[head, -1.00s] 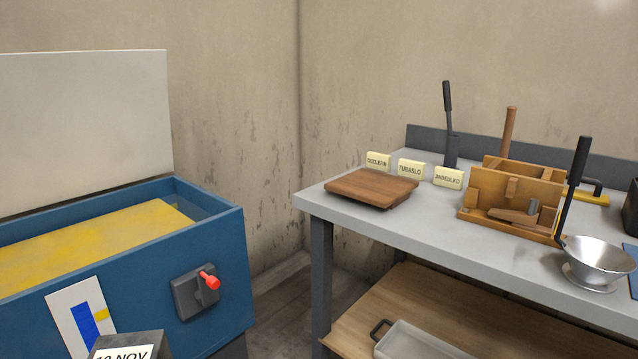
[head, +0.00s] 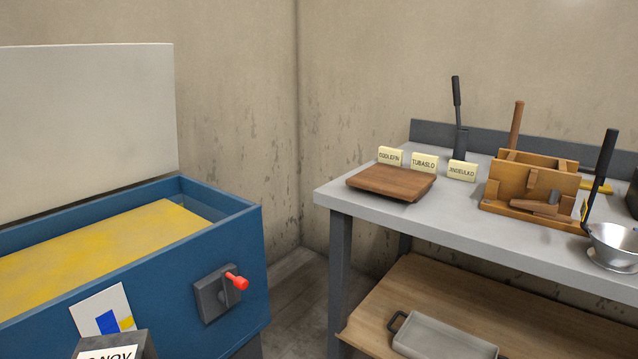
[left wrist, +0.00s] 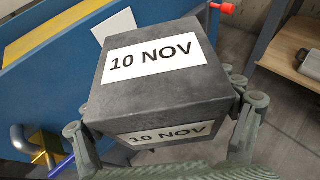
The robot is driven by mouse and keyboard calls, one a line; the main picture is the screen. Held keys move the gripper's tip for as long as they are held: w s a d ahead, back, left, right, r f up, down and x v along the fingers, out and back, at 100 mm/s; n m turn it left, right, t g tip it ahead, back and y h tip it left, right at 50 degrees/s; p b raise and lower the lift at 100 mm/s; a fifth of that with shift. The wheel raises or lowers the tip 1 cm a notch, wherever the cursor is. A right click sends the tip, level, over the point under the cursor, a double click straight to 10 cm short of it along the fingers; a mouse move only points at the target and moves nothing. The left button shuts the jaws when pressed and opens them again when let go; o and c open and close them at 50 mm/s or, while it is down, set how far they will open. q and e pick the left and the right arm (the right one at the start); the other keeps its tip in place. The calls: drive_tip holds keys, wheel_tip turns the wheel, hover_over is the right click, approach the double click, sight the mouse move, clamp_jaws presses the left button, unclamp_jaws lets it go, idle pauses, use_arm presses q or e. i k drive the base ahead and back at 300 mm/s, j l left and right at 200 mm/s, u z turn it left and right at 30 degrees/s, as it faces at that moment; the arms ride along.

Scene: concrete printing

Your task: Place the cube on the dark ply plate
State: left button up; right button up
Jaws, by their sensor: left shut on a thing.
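The dark grey cube (left wrist: 160,85) carries white labels reading "10 NOV" on its top and a side. My left gripper (left wrist: 165,118) is shut on it, with fingers on both sides in the left wrist view. In the head view only part of the cube (head: 143,346) shows at the bottom left edge, and the left gripper is out of frame there. The dark ply plate (head: 392,182) is a brown wooden board on the grey table's near left corner, with nothing on it. The cube is apart from it, lower and to the left. My right gripper is not in view.
A blue tank (head: 160,295) with a red-knobbed switch (head: 236,282) stands at left. A tray (head: 445,340) lies on the lower shelf.

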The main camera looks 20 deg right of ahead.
sight(408, 175)
drive_tip(key=z, duration=0.75)
